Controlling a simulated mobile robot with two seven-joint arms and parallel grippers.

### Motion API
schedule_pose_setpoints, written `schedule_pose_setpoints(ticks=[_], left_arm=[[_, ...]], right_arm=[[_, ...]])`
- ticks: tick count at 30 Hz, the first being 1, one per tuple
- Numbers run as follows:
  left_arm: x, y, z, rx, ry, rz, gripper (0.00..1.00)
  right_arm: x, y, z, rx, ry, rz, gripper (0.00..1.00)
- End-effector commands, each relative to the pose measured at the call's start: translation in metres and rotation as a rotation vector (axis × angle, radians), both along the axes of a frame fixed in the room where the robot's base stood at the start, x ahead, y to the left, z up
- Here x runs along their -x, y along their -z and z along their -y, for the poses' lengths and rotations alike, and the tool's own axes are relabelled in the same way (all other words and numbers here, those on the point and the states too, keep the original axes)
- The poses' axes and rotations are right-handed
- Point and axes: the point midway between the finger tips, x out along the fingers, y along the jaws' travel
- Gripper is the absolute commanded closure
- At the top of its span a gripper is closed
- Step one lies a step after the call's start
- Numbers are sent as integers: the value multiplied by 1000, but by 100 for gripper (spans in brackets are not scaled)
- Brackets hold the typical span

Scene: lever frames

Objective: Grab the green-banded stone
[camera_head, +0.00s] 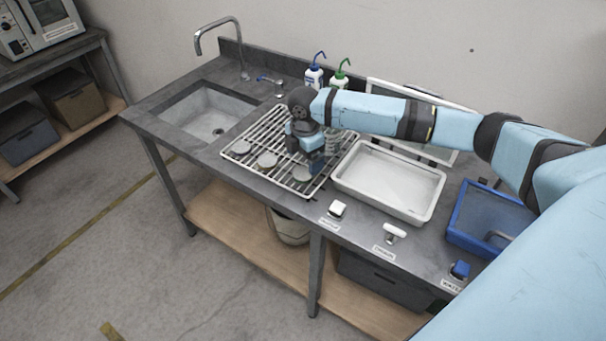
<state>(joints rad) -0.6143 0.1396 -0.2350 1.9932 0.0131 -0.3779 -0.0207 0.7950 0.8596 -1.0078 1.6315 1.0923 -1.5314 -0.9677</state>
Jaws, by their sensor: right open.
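Several round grey stones lie on the white wire rack (232,156) beside the sink. One stone (242,147) is at the left, one (267,160) is in the middle, and one (302,173) is at the front right. No green band can be made out on any of them at this size. My right gripper (316,165) is open and points down over the right part of the rack, close to the front right stone. The arm and gripper hide part of the rack behind. My left gripper is not in view.
A white tray (356,189) stands right of the rack, and a blue tray (464,238) is farther right. Small labelled holders, one with a white item (337,209), line the bench front. The sink (200,115) and two wash bottles (314,78) are left and behind.

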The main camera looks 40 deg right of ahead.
Motion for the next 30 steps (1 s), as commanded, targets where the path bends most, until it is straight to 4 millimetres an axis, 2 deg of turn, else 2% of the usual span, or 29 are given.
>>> schedule_pose_setpoints(ticks=[5, 12, 21, 22, 29, 30], left_arm=[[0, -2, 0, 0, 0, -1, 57], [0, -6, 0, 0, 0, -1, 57], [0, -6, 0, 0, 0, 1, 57], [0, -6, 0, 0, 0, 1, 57], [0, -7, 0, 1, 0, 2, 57], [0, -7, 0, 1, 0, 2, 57]], right_arm=[[-1, 14, 0, 0, 0, -2, 11], [-4, 49, -1, 1, 0, -1, 11], [-4, 55, -1, 1, -1, 1, 11], [-4, 55, -1, 1, -1, 1, 13], [-4, 55, -1, 1, -1, 1, 66], [-4, 55, -1, 1, -1, 1, 66]])
